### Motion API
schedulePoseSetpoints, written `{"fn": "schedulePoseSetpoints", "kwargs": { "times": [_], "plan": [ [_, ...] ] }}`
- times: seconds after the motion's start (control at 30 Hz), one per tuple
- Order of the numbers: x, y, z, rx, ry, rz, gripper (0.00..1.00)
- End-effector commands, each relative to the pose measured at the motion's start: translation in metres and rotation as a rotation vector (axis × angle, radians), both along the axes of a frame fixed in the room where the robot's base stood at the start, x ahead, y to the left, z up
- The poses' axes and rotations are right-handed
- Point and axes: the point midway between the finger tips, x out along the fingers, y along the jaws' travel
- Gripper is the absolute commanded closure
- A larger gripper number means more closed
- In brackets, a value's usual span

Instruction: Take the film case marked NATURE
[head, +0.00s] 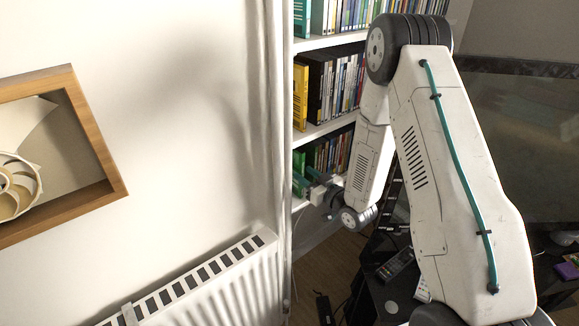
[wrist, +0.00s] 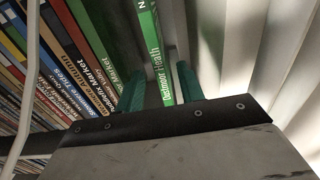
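In the wrist view, a bright green film case (wrist: 158,60) stands at the end of a shelf row, with its spine facing me. The spine reads roughly "Dartmour Health", with a letter like N above. The full word NATURE is not readable. My gripper (wrist: 160,88) has its two teal fingers on either side of this spine. A small gap shows on the left, so the fingers look open and not closed on it. In the head view, my gripper (head: 314,186) is at the lower shelf beside green cases (head: 299,172); its fingers are mostly hidden.
More cases (wrist: 85,55) stand to the left in the wrist view, including green "Market" spines. Pale ridged panels (wrist: 290,60) are close on the right. In the head view, a radiator (head: 210,285) and wall are left of the bookcase (head: 325,129).

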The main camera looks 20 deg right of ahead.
Motion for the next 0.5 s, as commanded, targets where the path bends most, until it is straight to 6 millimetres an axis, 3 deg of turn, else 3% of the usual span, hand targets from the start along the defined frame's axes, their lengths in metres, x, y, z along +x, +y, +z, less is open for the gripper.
{"fn": "schedulePoseSetpoints", "kwargs": {
  "times": [0.5],
  "plan": [
    [0.060, 0.025, -0.001, -0.003, 0.001, -0.001, 0.62]
  ]
}}
